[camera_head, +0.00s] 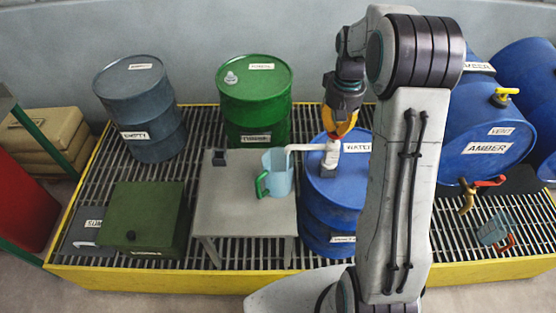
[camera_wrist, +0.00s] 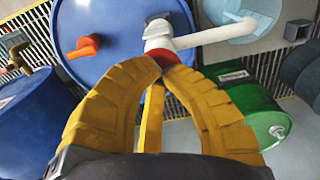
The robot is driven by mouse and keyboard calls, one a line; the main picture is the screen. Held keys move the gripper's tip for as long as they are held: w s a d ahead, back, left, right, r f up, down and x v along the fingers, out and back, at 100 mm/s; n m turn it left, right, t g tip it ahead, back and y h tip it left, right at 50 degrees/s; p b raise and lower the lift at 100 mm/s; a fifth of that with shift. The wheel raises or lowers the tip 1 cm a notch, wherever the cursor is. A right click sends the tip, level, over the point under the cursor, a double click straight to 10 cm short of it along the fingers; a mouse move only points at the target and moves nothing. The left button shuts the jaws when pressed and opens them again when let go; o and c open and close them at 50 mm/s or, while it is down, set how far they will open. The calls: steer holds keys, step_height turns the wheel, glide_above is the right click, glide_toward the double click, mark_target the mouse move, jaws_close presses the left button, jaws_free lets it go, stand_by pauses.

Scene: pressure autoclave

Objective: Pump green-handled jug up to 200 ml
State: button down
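The green-handled jug (camera_head: 278,177), a pale blue see-through vessel, stands upright on a grey stand (camera_head: 225,200). Its handle is on the left. The blue WATER drum (camera_head: 325,200) stands to the right and carries a white pump (camera_head: 330,157), whose spout (camera_head: 303,148) reaches left over the jug. My gripper (camera_head: 336,138) is above the pump. In the wrist view, its yellow fingertips (camera_wrist: 166,62) come together at the pump's red part (camera_wrist: 163,55); I cannot tell whether they touch it. The jug (camera_wrist: 240,20) shows beneath the spout (camera_wrist: 215,34). Its liquid level and marks are unreadable.
A second jug with a red handle (camera_head: 492,230) stands on the grating at right, below the AMBER drum's tap (camera_head: 467,197). A green drum (camera_head: 255,98) and a grey EMPTY drum (camera_head: 140,105) stand behind. A green box (camera_head: 140,220) sits at left. A small dark block (camera_head: 219,157) lies on the stand.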

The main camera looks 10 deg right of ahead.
steer(key=shift+f+b, duration=0.85)
steer(key=shift+f, duration=0.5)
steer(key=shift+r, duration=0.15)
steer(key=shift+r+p, duration=2.6)
steer(key=shift+r, duration=0.5)
steer(key=shift+f, duration=0.2)
